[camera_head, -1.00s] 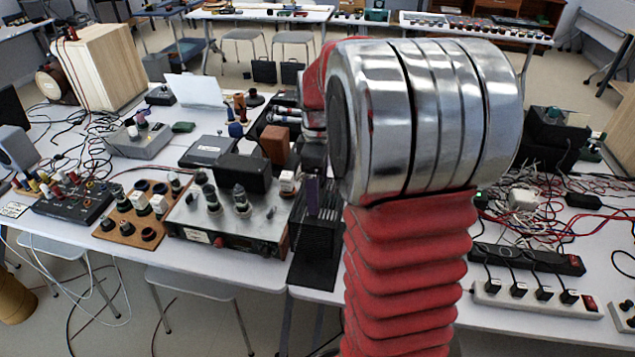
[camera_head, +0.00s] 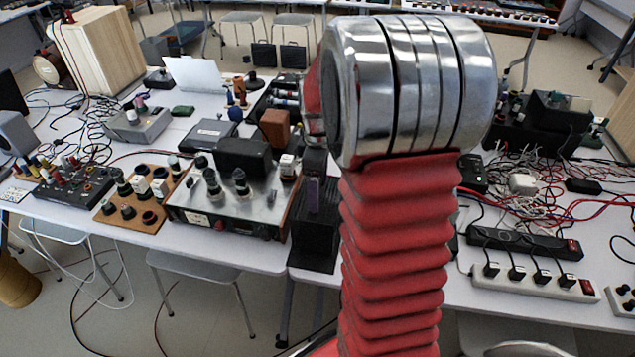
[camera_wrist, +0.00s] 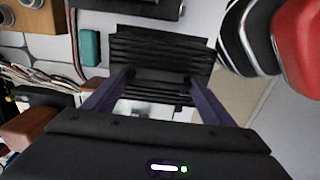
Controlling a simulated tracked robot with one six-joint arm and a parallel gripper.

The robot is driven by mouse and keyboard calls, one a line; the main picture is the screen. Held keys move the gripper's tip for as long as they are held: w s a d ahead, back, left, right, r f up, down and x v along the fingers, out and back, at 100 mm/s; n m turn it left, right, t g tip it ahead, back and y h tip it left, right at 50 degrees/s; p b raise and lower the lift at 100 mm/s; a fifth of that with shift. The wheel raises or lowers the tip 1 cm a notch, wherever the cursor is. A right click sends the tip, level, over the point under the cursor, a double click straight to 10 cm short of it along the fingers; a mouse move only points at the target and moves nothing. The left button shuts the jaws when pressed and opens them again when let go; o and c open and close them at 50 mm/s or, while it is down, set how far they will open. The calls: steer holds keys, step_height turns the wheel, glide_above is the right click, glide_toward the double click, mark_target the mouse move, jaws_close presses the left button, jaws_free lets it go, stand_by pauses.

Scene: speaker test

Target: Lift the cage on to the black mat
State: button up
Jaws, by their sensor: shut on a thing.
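The cage (camera_head: 318,232) is a black ribbed box near the front edge of the white table in the head view, just right of the silver-topped instrument. My gripper (camera_head: 314,190) is over it, with a purple finger showing at its top. In the wrist view the cage's dark ribbed faces (camera_wrist: 160,50) lie between and beyond the purple fingers of my gripper (camera_wrist: 158,80), which are shut on it. The black mat (camera_head: 312,264) shows as a flat dark strip under the cage, at the table edge. I cannot tell whether the cage touches it.
The silver-topped instrument (camera_head: 230,205) with black knobs stands close on the left. A brown block (camera_head: 275,127) and a black box (camera_head: 243,153) are behind. Power strips (camera_head: 530,278) and tangled cables (camera_head: 530,175) lie to the right, beyond my red arm.

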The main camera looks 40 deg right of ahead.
steer(key=shift+f, duration=1.8)
stand_by(0.8)
steer(key=o, duration=1.7)
steer(key=shift+o, duration=0.2)
step_height(320, 180, up, 14)
steer(key=shift+f, duration=0.15)
